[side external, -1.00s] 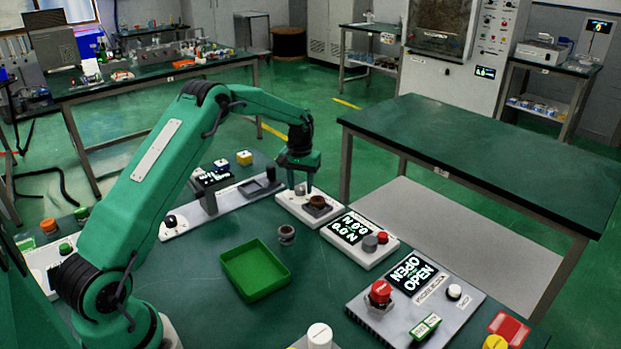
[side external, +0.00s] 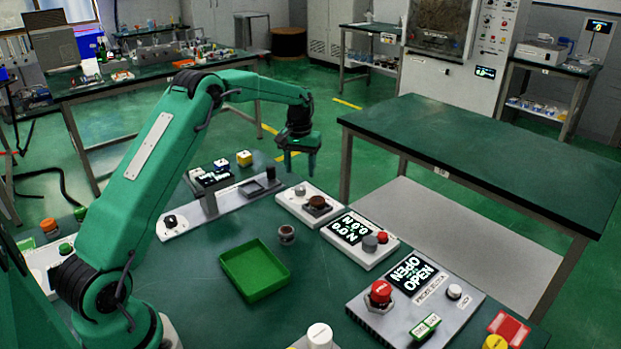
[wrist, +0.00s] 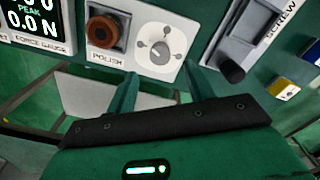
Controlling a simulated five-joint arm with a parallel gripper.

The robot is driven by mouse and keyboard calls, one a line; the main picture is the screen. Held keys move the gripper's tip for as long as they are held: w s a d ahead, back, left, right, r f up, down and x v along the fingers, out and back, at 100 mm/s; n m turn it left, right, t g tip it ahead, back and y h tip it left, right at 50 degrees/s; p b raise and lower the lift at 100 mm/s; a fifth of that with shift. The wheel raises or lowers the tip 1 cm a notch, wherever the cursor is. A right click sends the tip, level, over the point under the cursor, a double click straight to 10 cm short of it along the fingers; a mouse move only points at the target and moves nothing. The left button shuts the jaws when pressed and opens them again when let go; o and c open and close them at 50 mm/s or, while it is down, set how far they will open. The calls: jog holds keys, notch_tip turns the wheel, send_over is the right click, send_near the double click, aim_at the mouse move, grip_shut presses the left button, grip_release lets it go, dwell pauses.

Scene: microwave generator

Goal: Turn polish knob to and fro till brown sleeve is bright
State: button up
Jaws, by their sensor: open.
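The brown sleeve (side external: 317,201) sits in a dark holder on the white polish box (side external: 291,210); in the wrist view it (wrist: 103,31) looks dull brown. The polish knob (side external: 300,191) stands beside it, pale grey. In the wrist view the knob (wrist: 160,52) is at the middle of a white dial with several grey marks. My gripper (side external: 300,166) is open and empty above the polish box, clear of the knob. In the wrist view its two fingers (wrist: 160,82) point toward the dial, one on each side.
A force gauge (side external: 367,256) stands to the right of the polish box, reading 0.0 N. A green tray (side external: 281,284) and a small grey-brown ring (side external: 287,234) lie in front. A switch panel (side external: 377,327) is at front right. A grey screw fixture (side external: 246,197) is to the left.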

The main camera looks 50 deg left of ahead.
aim_at(300, 187)
jog(key=shift+r, duration=0.95)
jog(key=n, duration=0.4)
jog(key=shift+n, duration=0.3)
jog(key=n, duration=0.4)
jog(key=shift+n, duration=0.3)
jog(key=shift+f, duration=0.25)
jog(key=shift+f, duration=3.75)
